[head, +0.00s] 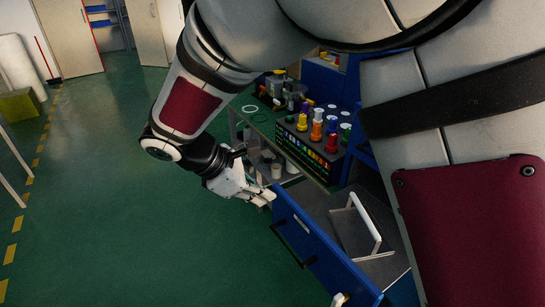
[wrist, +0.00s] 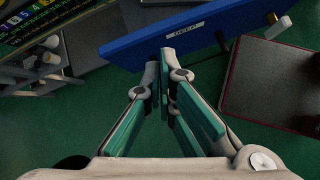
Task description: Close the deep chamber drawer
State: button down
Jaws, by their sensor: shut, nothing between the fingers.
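The deep chamber drawer (head: 322,262) stands open in the head view, with its blue front panel pulled out from the bench and a dark bar handle on its outer face. In the wrist view its blue front (wrist: 135,44) crosses the top and bears a label reading "DEEP" (wrist: 185,29). My gripper (head: 270,198) is at the panel's far left top corner in the head view. In the wrist view my gripper (wrist: 166,55) is shut and empty, with its fingertips at the panel's edge below the label. I cannot tell whether they touch it.
A white angled frame (head: 356,225) shows inside the drawer. A pale knob (head: 340,299) shows low by the drawer front. Green floor (head: 150,240) to the left is clear.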

jog(key=a+f+n+t, duration=0.2)
jog(key=a+f+n, duration=0.2)
jog(key=a+f, duration=0.4)
jog(key=w+d+f+p, duration=0.1)
jog(key=w+d+f, duration=0.4)
jog(key=d, duration=0.4)
jog(key=shift+w+f+h+p, duration=0.3)
jog(key=shift+w+f+p, duration=0.1)
jog(key=shift+f, duration=0.5)
jog(key=w+d+b, duration=0.2)
jog(key=w+d, duration=0.3)
jog(key=d, duration=0.2)
jog(key=w+d+b, duration=0.2)
jog(key=w+d, duration=0.3)
jog(key=d, duration=0.3)
jog(key=w+d+b, duration=0.2)
jog(key=w+d, duration=0.3)
jog(key=d, duration=0.2)
jog(key=shift+w+d, duration=0.35)
jog(key=shift+d, duration=0.05)
jog(key=shift+a, duration=0.15)
